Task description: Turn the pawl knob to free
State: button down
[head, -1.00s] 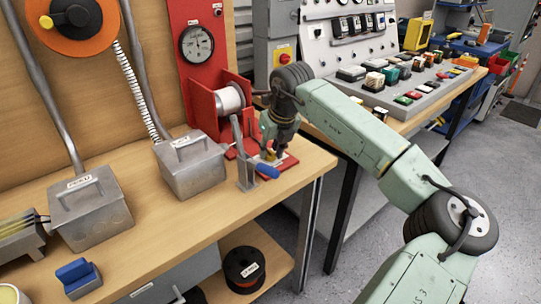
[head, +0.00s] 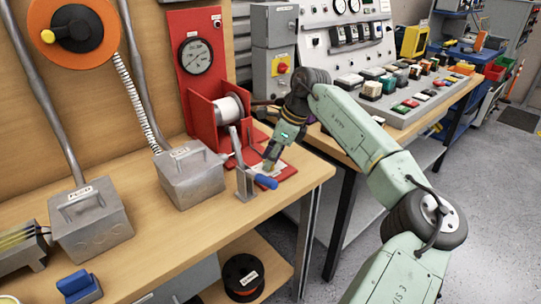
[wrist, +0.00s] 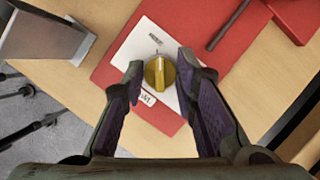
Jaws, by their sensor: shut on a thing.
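The pawl knob (wrist: 159,74) is a round yellow knob with a raised bar across it, on a white label plate (wrist: 148,47) on a red base. In the wrist view its bar runs roughly up and down the picture. Small labels sit above and below it; their text is too small to read. My gripper (wrist: 160,70) is shut on the knob, one finger on each side. In the head view my gripper (head: 269,166) reaches down at a tilt to the red base, beside the winch's blue-handled crank (head: 262,183). The knob is mostly hidden there.
A red winch frame with a white spool (head: 229,107) stands just left of my gripper, below a dial gauge (head: 195,56). A grey box (head: 191,177) is further left. The bench's right edge is close by. A control console (head: 400,105) stands behind my arm.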

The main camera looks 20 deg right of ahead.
jog(key=shift+n, duration=0.7)
jog(key=shift+g, duration=0.3)
jog(key=c, duration=1.3)
grip_release()
